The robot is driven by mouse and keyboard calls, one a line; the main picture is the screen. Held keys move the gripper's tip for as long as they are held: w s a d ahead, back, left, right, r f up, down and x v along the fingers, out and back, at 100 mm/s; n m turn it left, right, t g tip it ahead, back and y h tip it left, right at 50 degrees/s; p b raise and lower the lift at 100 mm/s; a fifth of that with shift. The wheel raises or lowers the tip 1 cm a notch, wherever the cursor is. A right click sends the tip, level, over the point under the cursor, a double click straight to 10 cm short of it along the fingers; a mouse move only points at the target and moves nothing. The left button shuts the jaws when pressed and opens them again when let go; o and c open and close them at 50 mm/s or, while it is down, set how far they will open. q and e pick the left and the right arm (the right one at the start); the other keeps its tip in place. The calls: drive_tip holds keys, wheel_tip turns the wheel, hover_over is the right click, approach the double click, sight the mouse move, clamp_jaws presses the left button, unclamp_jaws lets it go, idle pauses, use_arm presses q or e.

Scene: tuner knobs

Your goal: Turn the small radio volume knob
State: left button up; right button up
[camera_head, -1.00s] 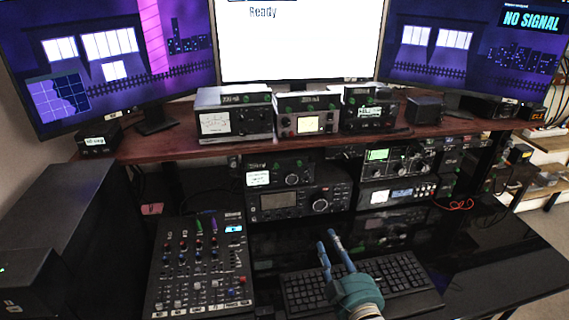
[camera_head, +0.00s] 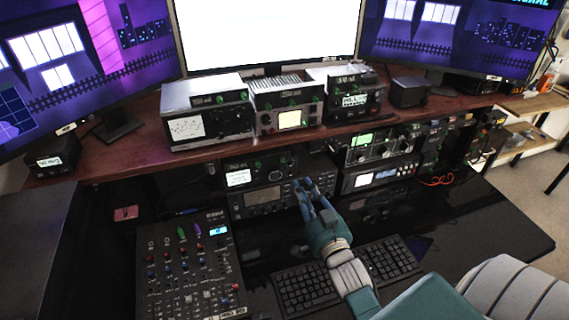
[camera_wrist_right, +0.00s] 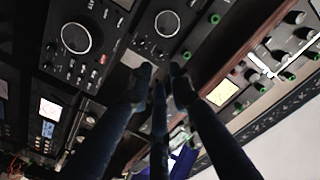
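The small radio (camera_head: 252,172) is a black box with a lit white display. It sits on top of a wider radio (camera_head: 262,200) under the wooden shelf. Its round dial (camera_head: 275,175) shows on its right half, and also in the right wrist view (camera_wrist_right: 167,23) beside smaller knobs (camera_wrist_right: 140,43). I cannot tell which one is the volume knob. My right gripper (camera_head: 305,184) is in front of the radios, just right of the small radio. In the wrist view its fingertips (camera_wrist_right: 160,75) are a little apart with nothing between them. My left gripper is out of view.
The shelf (camera_head: 130,168) above holds several devices and monitors. A mixer (camera_head: 188,270) and a keyboard (camera_head: 310,290) lie on the desk. Another stacked unit (camera_head: 378,174) stands right of the gripper. The glossy black desk (camera_head: 490,220) is clear at the right.

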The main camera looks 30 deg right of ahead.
sight(292, 166)
drive_tip(key=p+x, duration=0.1)
drive_tip(key=x, duration=0.4)
drive_tip(key=shift+w+r, duration=0.15)
drive_tip(key=shift+w, duration=0.1)
drive_tip(key=x, duration=0.3)
drive_tip(key=shift+w, duration=0.15)
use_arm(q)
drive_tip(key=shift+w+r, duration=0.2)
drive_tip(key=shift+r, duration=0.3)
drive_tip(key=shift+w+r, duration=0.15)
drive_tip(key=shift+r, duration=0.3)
use_arm(e)
clamp_jaws()
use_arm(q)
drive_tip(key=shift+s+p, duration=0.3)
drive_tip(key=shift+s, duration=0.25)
